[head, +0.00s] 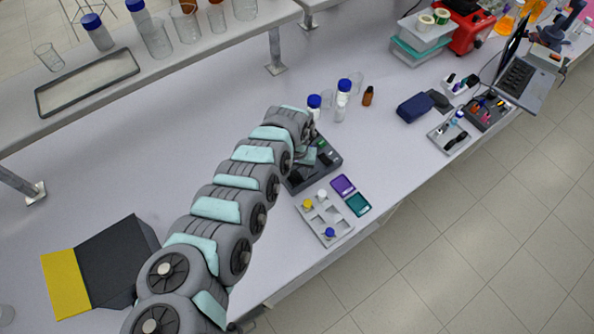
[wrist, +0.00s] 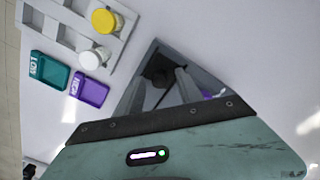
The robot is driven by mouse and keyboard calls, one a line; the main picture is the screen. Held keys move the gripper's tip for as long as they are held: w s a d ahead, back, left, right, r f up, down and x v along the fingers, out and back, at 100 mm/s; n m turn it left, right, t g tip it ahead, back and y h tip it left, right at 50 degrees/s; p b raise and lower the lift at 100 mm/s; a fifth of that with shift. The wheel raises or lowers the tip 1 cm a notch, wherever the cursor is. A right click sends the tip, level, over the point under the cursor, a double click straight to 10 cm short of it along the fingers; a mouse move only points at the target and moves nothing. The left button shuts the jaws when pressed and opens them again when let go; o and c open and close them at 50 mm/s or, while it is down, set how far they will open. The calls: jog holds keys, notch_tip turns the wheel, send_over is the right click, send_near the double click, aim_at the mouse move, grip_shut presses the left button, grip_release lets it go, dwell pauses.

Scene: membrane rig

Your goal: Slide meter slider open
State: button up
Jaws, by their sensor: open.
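The membrane rig (head: 325,165) is a dark grey box on the bench in the head view. My gripper (head: 309,153) is at it and hides part of it. In the wrist view, my gripper (wrist: 168,82) shows beyond its teal body, with a gap between two grey finger-like bars. A dark rounded part (wrist: 158,66) shows in and beyond that gap. A small purple piece (wrist: 213,94) lies right of the bars. I cannot make out the meter slider or its position, nor whether my fingers touch anything.
A grey tray (head: 313,216) with capped jars lies in front of the rig. Beside it are a purple card (head: 343,186) and a teal card (head: 358,204). Blue-capped bottles (head: 314,104) and a brown bottle (head: 368,95) stand behind.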

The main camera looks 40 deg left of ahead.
jog(key=shift+c, duration=0.2)
grip_shut()
dwell(0.3)
dwell(0.9)
